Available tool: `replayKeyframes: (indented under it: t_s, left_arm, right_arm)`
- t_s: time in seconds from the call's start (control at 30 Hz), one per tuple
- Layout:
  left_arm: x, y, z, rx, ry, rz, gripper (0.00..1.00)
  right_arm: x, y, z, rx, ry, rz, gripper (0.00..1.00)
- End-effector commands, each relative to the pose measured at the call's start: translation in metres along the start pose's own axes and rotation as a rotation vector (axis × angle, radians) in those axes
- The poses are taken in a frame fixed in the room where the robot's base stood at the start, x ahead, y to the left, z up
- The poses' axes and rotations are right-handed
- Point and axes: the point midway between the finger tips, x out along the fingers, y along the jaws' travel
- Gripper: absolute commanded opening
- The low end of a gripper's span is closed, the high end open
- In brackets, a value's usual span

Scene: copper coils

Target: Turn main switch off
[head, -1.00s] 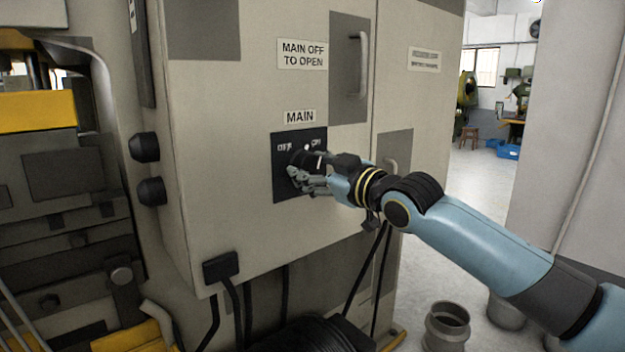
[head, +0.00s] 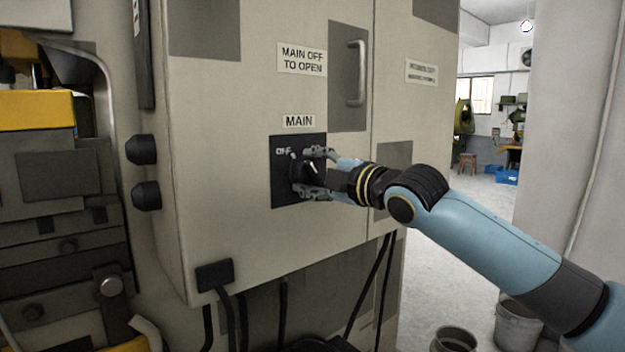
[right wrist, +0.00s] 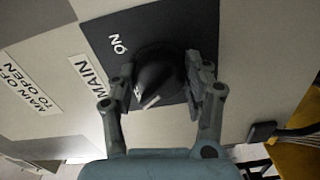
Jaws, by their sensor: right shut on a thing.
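The main switch is a dark round knob (head: 301,171) on a black square plate (head: 284,192) on the cabinet front, under the MAIN label (head: 299,121). My right gripper (head: 310,174) is shut on the knob, one finger above it and one below. In the right wrist view, the knob (right wrist: 156,76) sits between the two fingers (right wrist: 162,80), and the ON mark (right wrist: 118,44) shows on the plate (right wrist: 175,25). In the head view OFF is readable and my finger hides ON. I cannot tell the exact knob angle. My left gripper is not in view.
The grey cabinet (head: 225,110) has a door handle (head: 357,73) just above right of the switch. Two black knobs (head: 143,172) jut from its left side. Cables hang below. Buckets (head: 515,322) stand on the floor at lower right.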

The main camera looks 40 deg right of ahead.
Motion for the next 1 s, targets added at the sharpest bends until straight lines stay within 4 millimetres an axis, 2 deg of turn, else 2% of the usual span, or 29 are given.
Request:
replayKeyframes:
  t_s: [0.4, 0.93, 0.97, 1.0]
  left_arm:
    - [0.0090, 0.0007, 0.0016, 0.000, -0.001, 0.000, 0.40]
    - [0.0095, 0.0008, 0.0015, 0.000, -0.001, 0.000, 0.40]
    - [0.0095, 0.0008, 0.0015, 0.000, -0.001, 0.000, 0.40]
    - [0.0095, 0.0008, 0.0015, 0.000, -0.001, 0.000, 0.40]
  right_arm:
    - [-0.0003, -0.0018, 0.0006, -0.180, -0.001, -0.005, 0.18]
    - [-0.0002, -0.0014, 0.0007, -0.204, -0.001, -0.005, 0.18]
    - [-0.0002, -0.0014, 0.0007, -0.204, -0.001, -0.005, 0.51]
    - [-0.0002, -0.0014, 0.0007, -0.204, -0.001, -0.005, 0.56]
